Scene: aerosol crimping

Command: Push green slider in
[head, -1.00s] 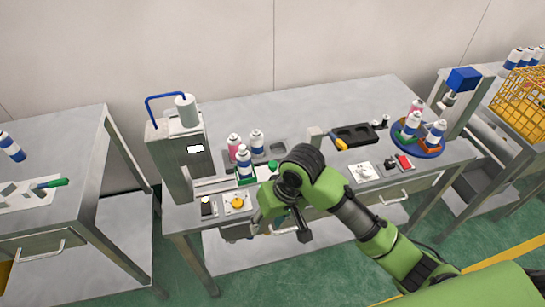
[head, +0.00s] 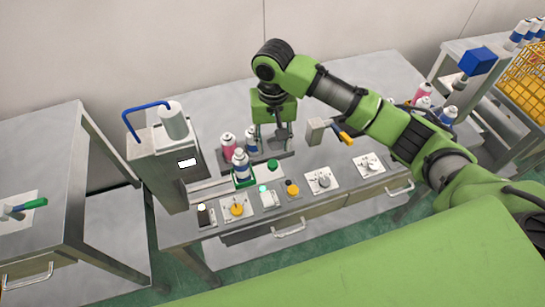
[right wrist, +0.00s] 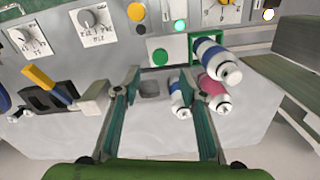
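The green slider (head: 243,183) is a small green holder on the rail in front of the press, with a white-and-blue can (head: 241,165) standing in it. It also shows as a green frame in the right wrist view (right wrist: 192,37). A round green knob (head: 272,166) sits right of it. My right gripper (head: 272,147) points down behind the knob, over the dark can tray, to the right of the slider and apart from it. Its fingers are open with nothing between them in the right wrist view (right wrist: 158,80). My left gripper is out of view.
The press (head: 165,160) stands left of the slider. A pink can (head: 228,145) and another blue-and-white can (head: 251,138) stand just behind it, close to my right gripper. Dials and buttons line the table's front. A yellow-handled lever (head: 342,134) stands to the right.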

